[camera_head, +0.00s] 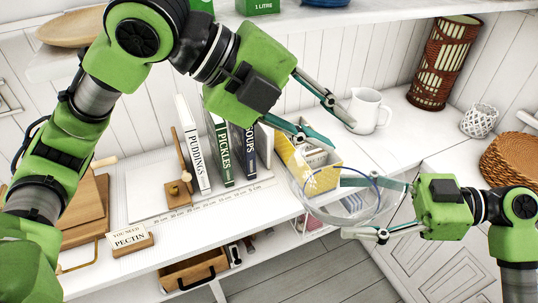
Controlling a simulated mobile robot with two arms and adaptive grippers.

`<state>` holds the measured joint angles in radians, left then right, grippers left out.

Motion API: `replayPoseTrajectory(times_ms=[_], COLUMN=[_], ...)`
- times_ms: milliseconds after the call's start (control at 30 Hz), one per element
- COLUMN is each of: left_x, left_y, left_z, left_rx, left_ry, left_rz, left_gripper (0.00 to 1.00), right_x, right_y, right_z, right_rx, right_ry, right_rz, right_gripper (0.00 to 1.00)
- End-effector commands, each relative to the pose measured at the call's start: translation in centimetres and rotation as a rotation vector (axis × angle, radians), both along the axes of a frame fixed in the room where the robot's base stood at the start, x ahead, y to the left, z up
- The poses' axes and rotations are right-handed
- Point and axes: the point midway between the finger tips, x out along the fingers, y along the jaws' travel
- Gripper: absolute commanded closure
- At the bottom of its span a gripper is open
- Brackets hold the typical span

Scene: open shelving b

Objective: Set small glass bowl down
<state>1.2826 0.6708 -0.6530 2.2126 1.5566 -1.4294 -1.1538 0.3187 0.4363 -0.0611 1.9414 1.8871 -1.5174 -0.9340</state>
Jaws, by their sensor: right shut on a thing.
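The small glass bowl (313,203) is clear with a bluish rim. It is tilted and held in front of the shelf's front edge, near the yellow box. My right gripper (349,207) comes in from the right, and its fingers are shut on the bowl's right side. The bowl appears raised; contact with the shelf cannot be made out. My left gripper (335,131) is open and empty, above and behind the bowl, between the books and the white jug.
Upright books (221,150), a yellow box (312,165) and a white jug (367,111) stand on the white shelf (148,200). A brown woven lantern (443,65), a white lattice pot (479,121) and a wicker basket (510,160) are at right. An open drawer (195,269) sits below.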

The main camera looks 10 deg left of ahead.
Motion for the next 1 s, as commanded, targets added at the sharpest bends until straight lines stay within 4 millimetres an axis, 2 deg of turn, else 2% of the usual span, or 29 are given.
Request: replayPoseTrajectory(times_ms=[33, 100, 200, 400, 567, 1000], left_x=[-1.5, -3.3, -5.0, -6.4, -6.0, -2.8], left_y=[1.2, 2.7, 4.6, 6.6, 6.1, 2.4], left_z=[0.0, -0.5, -1.1, -2.0, -3.2, -9.5], left_rx=[0.086, 0.199, 0.326, 0.452, 0.462, 0.456], left_ry=[-0.069, -0.141, -0.216, -0.281, -0.282, -0.280], left_rz=[-0.038, -0.089, -0.139, -0.186, -0.193, -0.192], left_gripper=[0.76, 0.76, 0.76, 0.76, 0.76, 0.76], right_x=[0.0, 0.0, 0.0, 0.0, 0.0, 0.0], right_y=[0.0, 0.0, 0.0, 0.0, 0.0, 0.0], right_z=[0.1, 0.1, 0.1, 0.1, 0.1, 0.1], right_rx=[0.003, 0.003, 0.003, 0.003, 0.003, 0.003], right_ry=[-0.001, -0.001, -0.001, -0.001, -0.001, -0.001], right_rz=[0.000, 0.000, -0.001, 0.000, 0.000, 0.000], right_gripper=[0.69, 0.69, 0.69, 0.69, 0.69, 0.69])
